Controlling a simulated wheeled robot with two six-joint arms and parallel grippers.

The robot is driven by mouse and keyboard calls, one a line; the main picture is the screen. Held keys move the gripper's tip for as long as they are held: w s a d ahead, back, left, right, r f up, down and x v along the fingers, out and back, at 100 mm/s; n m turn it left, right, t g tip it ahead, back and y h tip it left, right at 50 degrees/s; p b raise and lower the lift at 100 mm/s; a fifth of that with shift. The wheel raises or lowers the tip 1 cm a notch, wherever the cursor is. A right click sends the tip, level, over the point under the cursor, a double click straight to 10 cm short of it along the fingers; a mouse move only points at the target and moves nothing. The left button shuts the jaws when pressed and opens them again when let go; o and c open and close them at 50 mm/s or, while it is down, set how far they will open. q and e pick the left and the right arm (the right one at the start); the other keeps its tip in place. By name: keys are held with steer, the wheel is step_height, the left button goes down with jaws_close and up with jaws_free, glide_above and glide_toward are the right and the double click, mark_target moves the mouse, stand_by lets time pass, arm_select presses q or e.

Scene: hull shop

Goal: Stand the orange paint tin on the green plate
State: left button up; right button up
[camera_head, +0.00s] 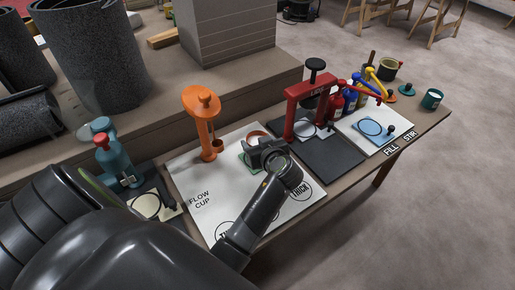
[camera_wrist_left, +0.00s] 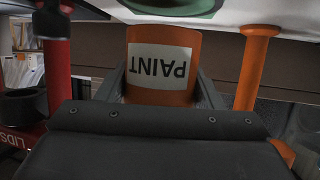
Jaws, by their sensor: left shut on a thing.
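My left gripper (camera_head: 262,150) is shut on the orange paint tin (camera_head: 256,136), whose rim shows just behind the jaws. In the left wrist view the orange tin (camera_wrist_left: 161,66), with its white PAINT label upside down in the picture, sits between the two fingers (camera_wrist_left: 160,85). The green plate (camera_head: 245,161) shows only in part, beside and under the gripper on the white board. Its green edge (camera_wrist_left: 175,6) also shows at the top of the wrist view, with a strip between it and the tin. My right gripper is not in view.
An orange stand (camera_head: 203,125) rises left of the gripper on the white FLOW CUP board (camera_head: 205,190). A red press (camera_head: 290,110) stands close on the right, by a dark mat (camera_head: 330,160).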

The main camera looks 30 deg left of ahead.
arm_select(q)
steer(key=shift+f, duration=1.1)
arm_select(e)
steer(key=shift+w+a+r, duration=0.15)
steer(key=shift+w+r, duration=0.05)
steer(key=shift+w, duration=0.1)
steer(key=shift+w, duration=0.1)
arm_select(q)
steer(key=o, duration=1.1)
steer(key=shift+o, duration=0.2)
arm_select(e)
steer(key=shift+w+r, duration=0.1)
